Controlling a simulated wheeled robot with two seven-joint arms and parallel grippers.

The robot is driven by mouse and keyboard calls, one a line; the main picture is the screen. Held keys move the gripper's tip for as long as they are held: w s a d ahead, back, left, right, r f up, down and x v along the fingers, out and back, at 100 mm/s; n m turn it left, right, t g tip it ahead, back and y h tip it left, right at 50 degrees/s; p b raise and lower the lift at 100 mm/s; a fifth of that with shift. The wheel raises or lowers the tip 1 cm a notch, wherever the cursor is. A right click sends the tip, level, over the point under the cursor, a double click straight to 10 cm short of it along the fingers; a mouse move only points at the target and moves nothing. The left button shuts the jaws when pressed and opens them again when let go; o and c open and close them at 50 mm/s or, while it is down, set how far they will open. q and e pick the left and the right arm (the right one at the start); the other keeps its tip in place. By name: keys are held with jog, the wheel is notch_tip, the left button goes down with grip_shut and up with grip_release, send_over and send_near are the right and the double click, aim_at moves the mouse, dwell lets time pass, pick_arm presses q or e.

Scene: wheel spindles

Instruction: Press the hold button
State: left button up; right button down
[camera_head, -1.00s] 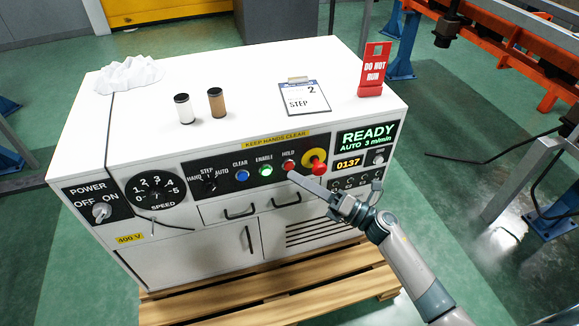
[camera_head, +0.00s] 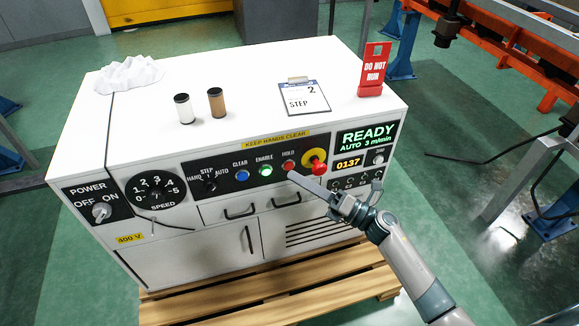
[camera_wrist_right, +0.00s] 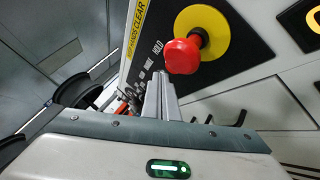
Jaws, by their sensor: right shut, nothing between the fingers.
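The red hold button (camera_head: 288,166) sits on the black panel strip under the HOLD label, between the green enable button (camera_head: 265,170) and the red emergency-stop knob (camera_head: 319,168) on its yellow disc. My right gripper (camera_head: 291,174) is shut and empty, its fingertips at the lower edge of the hold button. I cannot tell whether they touch it or whether it is pressed in. In the right wrist view the shut fingers (camera_wrist_right: 160,90) point at the panel just below the HOLD label, and the hold button is hidden behind them. My left gripper is not in view.
The emergency-stop knob also shows close beside the fingers in the right wrist view (camera_wrist_right: 183,55). A display (camera_head: 367,137) reads READY, AUTO 3 m/min.

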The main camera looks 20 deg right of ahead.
jog(key=shift+w, duration=0.8)
dwell(1.0)
jog(key=shift+s, duration=0.8)
jog(key=shift+s, duration=0.15)
jog(key=s, duration=0.4)
jog(key=shift+s+d+p, duration=0.1)
jog(key=shift+s+p, duration=0.25)
jog(key=shift+p, duration=0.05)
dwell(1.0)
